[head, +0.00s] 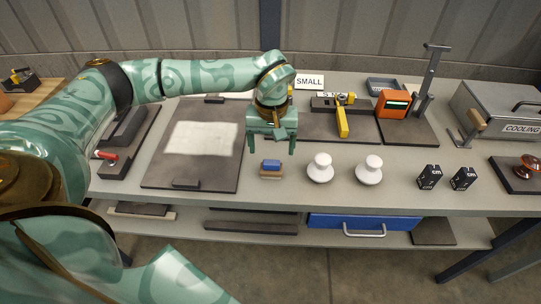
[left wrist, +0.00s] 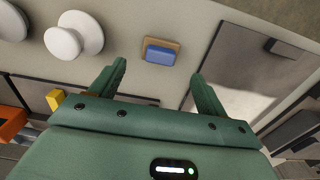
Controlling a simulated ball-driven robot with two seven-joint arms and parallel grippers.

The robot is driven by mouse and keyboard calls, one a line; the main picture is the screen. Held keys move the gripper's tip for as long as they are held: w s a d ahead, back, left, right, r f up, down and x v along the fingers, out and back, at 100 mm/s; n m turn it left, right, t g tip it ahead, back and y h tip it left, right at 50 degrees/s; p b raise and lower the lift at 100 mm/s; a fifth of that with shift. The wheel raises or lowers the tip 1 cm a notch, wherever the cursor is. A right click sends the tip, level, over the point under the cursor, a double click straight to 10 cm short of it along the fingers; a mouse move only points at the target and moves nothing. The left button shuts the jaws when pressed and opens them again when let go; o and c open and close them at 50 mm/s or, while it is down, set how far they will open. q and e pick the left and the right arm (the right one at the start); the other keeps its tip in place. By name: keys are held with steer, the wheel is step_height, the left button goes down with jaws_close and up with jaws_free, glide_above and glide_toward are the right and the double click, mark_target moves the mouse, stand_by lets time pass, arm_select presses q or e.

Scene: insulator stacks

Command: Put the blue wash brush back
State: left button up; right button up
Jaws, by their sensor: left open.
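The blue wash brush (head: 271,166) lies on the grey workbench, its blue body on a tan base, between the dark mat and the white insulators. It also shows in the left wrist view (left wrist: 161,52), beyond the fingertips and roughly centred between them. My left gripper (head: 272,147) is open and empty, pointing down just behind the brush and apart from it. In the left wrist view its two green fingers (left wrist: 160,75) are spread wide. My right gripper is not in view.
Two white insulators (head: 320,168) (head: 369,170) stand right of the brush. Two black "cm" blocks (head: 429,177) (head: 463,179) are further right. A dark mat with a pale sheet (head: 202,140) lies left. A yellow-handled tool (head: 341,118) and orange device (head: 392,104) stand behind.

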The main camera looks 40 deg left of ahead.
mark_target(271, 162)
arm_select(q)
step_height(271, 162, up, 5)
steer(key=shift+r+p, duration=0.1)
steer(key=shift+p, duration=0.35)
